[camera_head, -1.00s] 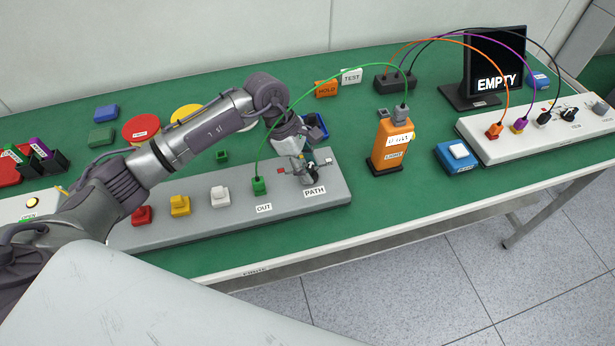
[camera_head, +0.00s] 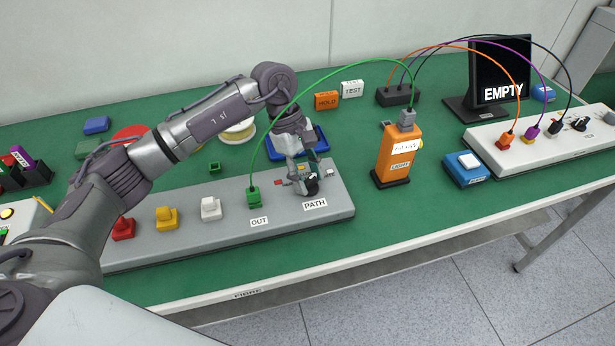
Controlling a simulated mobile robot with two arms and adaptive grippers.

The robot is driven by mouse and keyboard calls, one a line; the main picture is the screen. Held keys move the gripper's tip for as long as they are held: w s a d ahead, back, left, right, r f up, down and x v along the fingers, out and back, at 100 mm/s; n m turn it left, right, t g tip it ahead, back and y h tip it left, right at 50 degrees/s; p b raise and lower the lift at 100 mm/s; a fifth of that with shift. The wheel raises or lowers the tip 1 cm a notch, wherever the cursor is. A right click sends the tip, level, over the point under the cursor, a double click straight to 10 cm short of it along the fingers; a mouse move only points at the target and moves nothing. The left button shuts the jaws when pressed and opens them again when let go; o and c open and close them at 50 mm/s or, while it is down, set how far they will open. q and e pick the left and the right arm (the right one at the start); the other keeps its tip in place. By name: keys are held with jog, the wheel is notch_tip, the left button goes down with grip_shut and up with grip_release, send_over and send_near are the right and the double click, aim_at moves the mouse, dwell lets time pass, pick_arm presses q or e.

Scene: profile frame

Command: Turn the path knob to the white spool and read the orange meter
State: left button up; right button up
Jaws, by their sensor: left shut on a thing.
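The path knob (camera_head: 312,186) is dark and sits at the right end of the grey panel, above the PATH label. My left gripper (camera_head: 303,177) reaches down from behind and is shut on the knob, hiding much of it. I cannot tell where its pointer is. A small red mark shows left of it. A pale spool (camera_head: 238,134) with a yellowish rim lies behind my left arm, partly hidden. The orange meter (camera_head: 397,153) stands upright right of the panel, labelled LIGHT. Its small pale display is too small to read. My right gripper is not in view.
The grey panel (camera_head: 235,232) holds red, yellow and white plugs and a green one at OUT. A green cable arches from OUT to the meter's top. A blue tray (camera_head: 318,137) lies behind the knob. The monitor (camera_head: 499,72) reads EMPTY. Green tabletop is free before the meter.

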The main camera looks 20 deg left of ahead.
pick_arm(q)
jog(key=o, duration=1.1)
jog(key=shift+o, duration=0.2)
jog(key=v, duration=1.2)
